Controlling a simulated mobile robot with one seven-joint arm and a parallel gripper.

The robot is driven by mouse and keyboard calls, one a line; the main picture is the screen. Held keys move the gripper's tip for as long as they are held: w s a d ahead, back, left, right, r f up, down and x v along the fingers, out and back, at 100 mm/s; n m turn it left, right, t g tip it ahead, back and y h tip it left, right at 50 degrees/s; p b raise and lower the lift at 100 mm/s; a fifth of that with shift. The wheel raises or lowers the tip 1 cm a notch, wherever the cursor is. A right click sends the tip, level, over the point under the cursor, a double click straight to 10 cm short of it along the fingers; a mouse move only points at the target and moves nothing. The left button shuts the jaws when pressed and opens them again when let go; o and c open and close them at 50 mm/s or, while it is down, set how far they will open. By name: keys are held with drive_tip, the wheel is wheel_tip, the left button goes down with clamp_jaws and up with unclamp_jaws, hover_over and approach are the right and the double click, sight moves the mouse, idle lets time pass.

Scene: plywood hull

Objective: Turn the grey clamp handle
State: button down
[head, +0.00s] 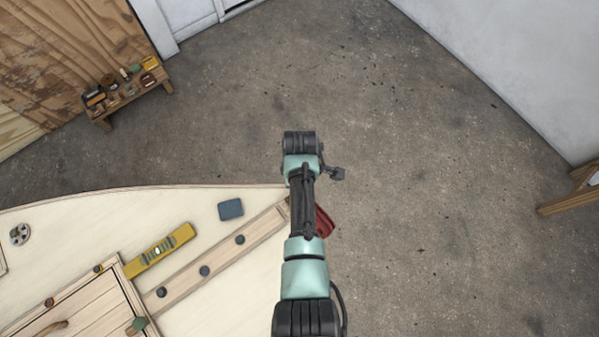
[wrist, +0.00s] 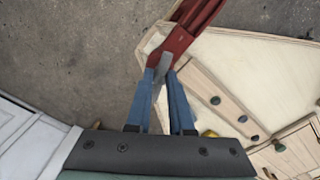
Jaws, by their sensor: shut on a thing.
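A red clamp (wrist: 180,40) sits at the corner of the pale plywood hull (wrist: 235,60) in the wrist view. Its grey handle (wrist: 162,66) is a small piece between the blue fingertips of my gripper (wrist: 162,74). My gripper is shut on this handle, which stands tilted between the fingers. In the head view, part of the red clamp (head: 325,222) shows just right of my arm. The handle and my fingers are hidden behind my arm there.
On the hull lie a yellow level (head: 160,251) and a blue-grey block (head: 231,209). A wooden strip (head: 222,256) with dark knobs runs toward the clamp corner. A low bench (head: 128,95) with small items stands at the far left. The concrete floor right of the hull is clear.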

drive_tip(key=shift+s+f, duration=0.25)
drive_tip(key=shift+s, duration=0.05)
drive_tip(key=c, duration=0.8)
unclamp_jaws()
drive_tip(key=shift+w, duration=0.2)
drive_tip(key=shift+o, duration=0.2)
drive_tip(key=shift+r, duration=0.15)
drive_tip(key=shift+w+r, duration=0.1)
drive_tip(key=shift+r, duration=0.45)
wheel_tip(320, 180, up, 12)
drive_tip(key=b, duration=0.1)
drive_tip(key=shift+b, duration=0.3)
drive_tip(key=shift+f, duration=0.1)
drive_tip(key=shift+c, duration=0.2)
